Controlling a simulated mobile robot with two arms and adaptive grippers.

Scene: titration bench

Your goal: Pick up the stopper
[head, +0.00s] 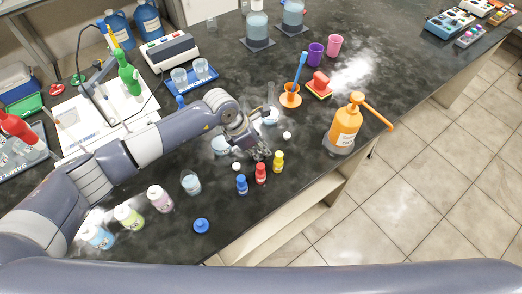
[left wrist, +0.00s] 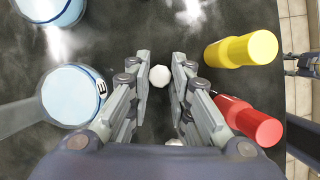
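A small white round stopper (head: 287,135) lies on the dark bench beyond the tips of my left gripper (head: 264,153). In the left wrist view the white stopper (left wrist: 160,76) shows between the two fingertips (left wrist: 161,68), with a gap on each side. The left gripper is open and empty, pointing down over the bench. A second white round piece (head: 236,166) lies nearer, and it shows partly hidden behind my gripper in the left wrist view (left wrist: 174,142). Grey jaw-like parts, possibly my right gripper (left wrist: 302,64), show at the right edge; their state is unclear.
Flasks with pale blue liquid (left wrist: 72,95) stand on the other side. An orange pump bottle (head: 346,125) stands near the bench edge.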

